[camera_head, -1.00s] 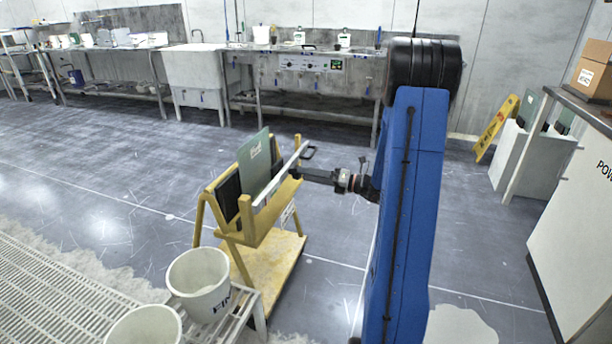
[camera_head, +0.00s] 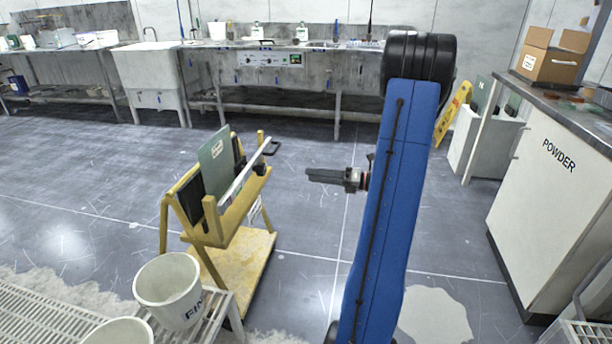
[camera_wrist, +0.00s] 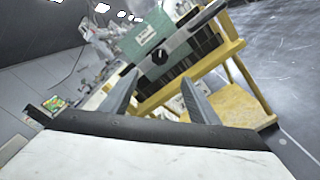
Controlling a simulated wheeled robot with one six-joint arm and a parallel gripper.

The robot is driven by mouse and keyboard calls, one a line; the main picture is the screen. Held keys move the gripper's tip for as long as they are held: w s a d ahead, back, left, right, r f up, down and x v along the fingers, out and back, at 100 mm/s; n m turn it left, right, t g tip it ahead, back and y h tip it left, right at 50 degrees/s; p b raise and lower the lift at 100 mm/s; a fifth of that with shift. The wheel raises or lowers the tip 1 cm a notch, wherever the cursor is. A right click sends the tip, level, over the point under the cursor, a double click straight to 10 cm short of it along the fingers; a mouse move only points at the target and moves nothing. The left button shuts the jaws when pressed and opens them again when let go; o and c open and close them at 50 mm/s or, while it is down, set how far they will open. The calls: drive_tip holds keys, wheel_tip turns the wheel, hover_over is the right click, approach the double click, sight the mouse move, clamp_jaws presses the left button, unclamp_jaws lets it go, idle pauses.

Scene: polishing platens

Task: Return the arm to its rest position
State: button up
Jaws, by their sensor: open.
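My gripper (camera_head: 312,177) is in the air to the right of the yellow stand, apart from it and empty. In the wrist view its two fingers (camera_wrist: 158,95) are spread, with the stand beyond them. The blue arm link rises upright in the head view. The yellow wooden stand (camera_head: 222,238) holds a green plate (camera_head: 215,160) and dark plates upright in its top. In the wrist view the green plate (camera_wrist: 148,35) and a bar with a black knob show.
White buckets (camera_head: 170,292) stand on a wire rack at lower left. A white cabinet marked POWDER (camera_head: 550,190) with a cardboard box (camera_head: 548,62) is at right. A yellow floor sign (camera_head: 452,112) leans behind. Sinks and benches line the back wall. The floor around my gripper is clear.

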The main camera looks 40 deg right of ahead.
drive_tip(key=shift+s+d, duration=0.25)
drive_tip(key=shift+s, duration=0.1)
idle(0.4)
drive_tip(key=s+a+r+n+g, duration=0.25)
drive_tip(key=a+n+g, duration=0.4)
drive_tip(key=a, duration=0.65)
drive_tip(key=s+a+r+n+g, duration=0.1)
drive_tip(key=s+a+n+g, duration=0.3)
drive_tip(key=a+n, duration=0.65)
drive_tip(key=s+a+r+n+h, duration=0.1)
drive_tip(key=s+a+n+h, duration=0.1)
drive_tip(key=s+n, duration=0.3)
drive_tip(key=s+a+r+n+h, duration=0.1)
drive_tip(key=s+a+n+h, duration=0.2)
drive_tip(key=n, duration=0.6)
drive_tip(key=s+a+r+n+t+h, duration=0.1)
drive_tip(key=s+a+n+h, duration=0.2)
drive_tip(key=s+n+h, duration=0.3)
drive_tip(key=s+n, duration=0.1)
drive_tip(key=s, duration=0.2)
drive_tip(key=shift+r, duration=0.4)
drive_tip(key=shift+o, duration=0.2)
